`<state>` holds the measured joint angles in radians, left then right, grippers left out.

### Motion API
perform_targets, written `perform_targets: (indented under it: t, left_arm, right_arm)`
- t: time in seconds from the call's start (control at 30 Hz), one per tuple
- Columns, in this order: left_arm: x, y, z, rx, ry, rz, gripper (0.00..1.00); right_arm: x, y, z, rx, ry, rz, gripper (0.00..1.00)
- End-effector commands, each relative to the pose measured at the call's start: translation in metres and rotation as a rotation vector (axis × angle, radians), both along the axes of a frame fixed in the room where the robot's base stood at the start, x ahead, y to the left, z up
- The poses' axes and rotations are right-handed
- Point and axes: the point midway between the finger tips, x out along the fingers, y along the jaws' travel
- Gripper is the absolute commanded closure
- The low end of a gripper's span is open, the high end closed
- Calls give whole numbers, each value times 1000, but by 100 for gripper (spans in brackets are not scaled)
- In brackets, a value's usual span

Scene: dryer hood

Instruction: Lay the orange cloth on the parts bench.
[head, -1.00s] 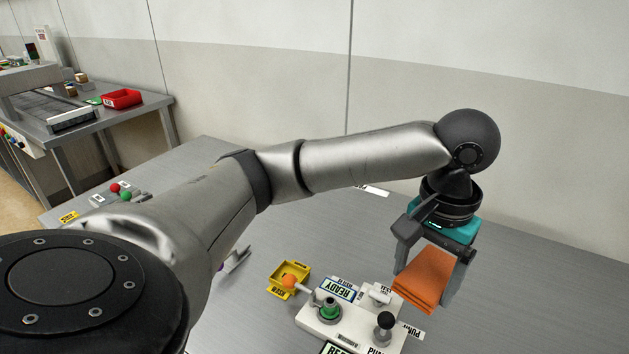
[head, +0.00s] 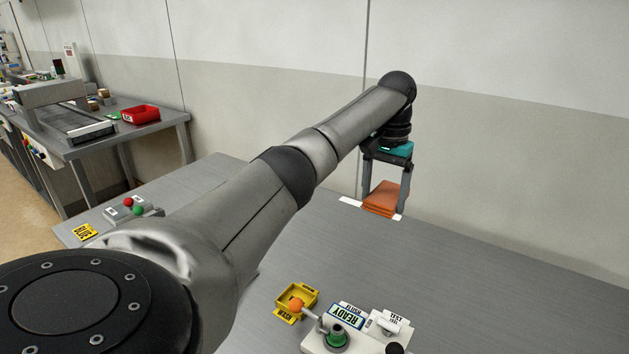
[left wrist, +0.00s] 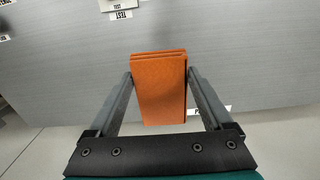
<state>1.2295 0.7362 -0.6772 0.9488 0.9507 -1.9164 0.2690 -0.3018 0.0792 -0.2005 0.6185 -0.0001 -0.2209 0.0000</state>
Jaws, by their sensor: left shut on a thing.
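The orange cloth (head: 382,197), folded into a thick pad, is held between the fingers of my left gripper (head: 385,192) in the head view. In the left wrist view the cloth (left wrist: 159,88) is pinched between both fingers, with its folded layers showing at the far edge. The grey metal bench (head: 480,270) lies below; a white strip shows on it by the cloth. The cloth appears to be above the bench top, near its back edge; the exact gap cannot be told. My right gripper is not in view.
A yellow tray (head: 297,299) and a white control panel (head: 372,335) with a lever and knobs stand at the front of the bench. A button box (head: 132,209) is at its left. A second table with a red bin (head: 140,115) is further left. The bench's right side is bare.

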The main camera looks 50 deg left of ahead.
Motion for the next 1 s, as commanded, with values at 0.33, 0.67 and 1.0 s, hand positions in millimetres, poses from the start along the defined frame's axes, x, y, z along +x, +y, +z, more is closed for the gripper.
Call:
perform_targets:
  t: [0.33,0.67,1.0]
  left_arm:
    - [-10,37,-36,1,4,20,70]
    - [-11,36,-125,2,5,22,70]
    - [-9,36,-171,0,0,20,70]
  right_arm:
    - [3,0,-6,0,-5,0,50]
    - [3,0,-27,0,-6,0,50]
    - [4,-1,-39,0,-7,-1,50]
